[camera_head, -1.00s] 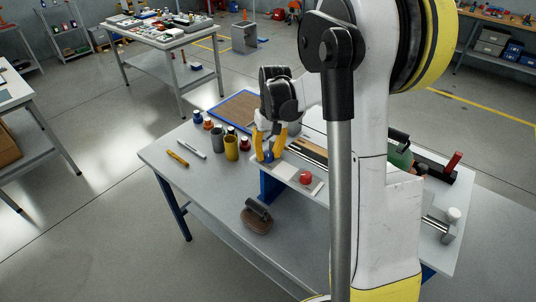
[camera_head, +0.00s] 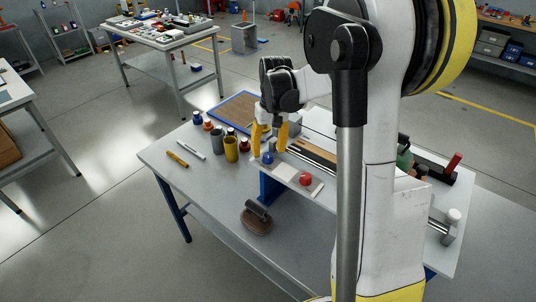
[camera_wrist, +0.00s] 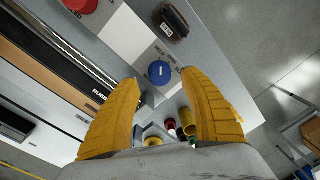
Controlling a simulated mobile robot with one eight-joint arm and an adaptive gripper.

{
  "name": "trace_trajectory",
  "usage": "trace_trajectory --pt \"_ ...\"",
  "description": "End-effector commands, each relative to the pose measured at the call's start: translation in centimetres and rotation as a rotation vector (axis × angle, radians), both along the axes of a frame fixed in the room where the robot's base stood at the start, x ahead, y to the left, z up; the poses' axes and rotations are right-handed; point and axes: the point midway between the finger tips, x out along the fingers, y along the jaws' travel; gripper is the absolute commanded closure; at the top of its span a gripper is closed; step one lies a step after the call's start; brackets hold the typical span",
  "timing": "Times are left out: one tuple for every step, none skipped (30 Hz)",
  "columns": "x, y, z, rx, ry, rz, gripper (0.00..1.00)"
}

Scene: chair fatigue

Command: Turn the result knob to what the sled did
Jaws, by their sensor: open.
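The blue knob (camera_head: 267,158) is on the near left end of the light panel on the bench. In the wrist view my gripper's fingertips (camera_wrist: 159,81) stand either side of the knob, with nothing held. The sled cannot be clearly made out; my arm hides part of the bench.
A red button (camera_head: 305,179) sits right of the knob. A dark-handled brown block (camera_head: 257,217) is in front of the panel. A grey cup (camera_head: 217,138), a yellow cup (camera_head: 231,148) and small bottles stand left of my gripper. A long rail (camera_head: 312,152) lies behind the panel.

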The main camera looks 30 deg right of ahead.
Motion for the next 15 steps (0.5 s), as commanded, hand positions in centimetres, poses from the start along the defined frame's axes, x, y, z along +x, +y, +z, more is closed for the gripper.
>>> trace_trajectory --pt "-0.1 -0.1 1.1 0.000 0.000 -0.001 0.48" --pt "-0.1 -0.1 1.9 0.000 0.000 -0.001 0.48" --pt "-0.1 -0.2 2.8 0.000 0.000 -0.001 0.48" --pt "-0.1 -0.3 3.5 0.000 0.000 -0.001 0.48" --pt "-0.1 -0.3 4.2 0.000 0.000 -0.001 0.48" --pt "-0.1 -0.4 5.1 0.000 0.000 -0.001 0.48" --pt "-0.1 -0.4 5.7 0.000 0.000 -0.001 0.48" --pt "-0.2 -0.5 6.3 0.000 0.000 -0.001 0.48" --pt "-0.2 -0.5 6.9 0.000 0.000 -0.001 0.48" --pt "-0.1 -0.6 7.4 0.000 0.000 -0.001 0.48" --pt "-0.2 -0.6 7.9 0.000 0.000 -0.001 0.48" --pt "-0.2 -0.6 8.3 0.000 0.000 -0.001 0.48" --pt "-0.2 -0.7 8.7 0.000 0.000 -0.001 0.48" --pt "-0.2 -0.7 8.9 0.000 0.000 -0.001 0.48" --pt "-0.2 -0.7 9.1 0.000 0.000 -0.001 0.48"
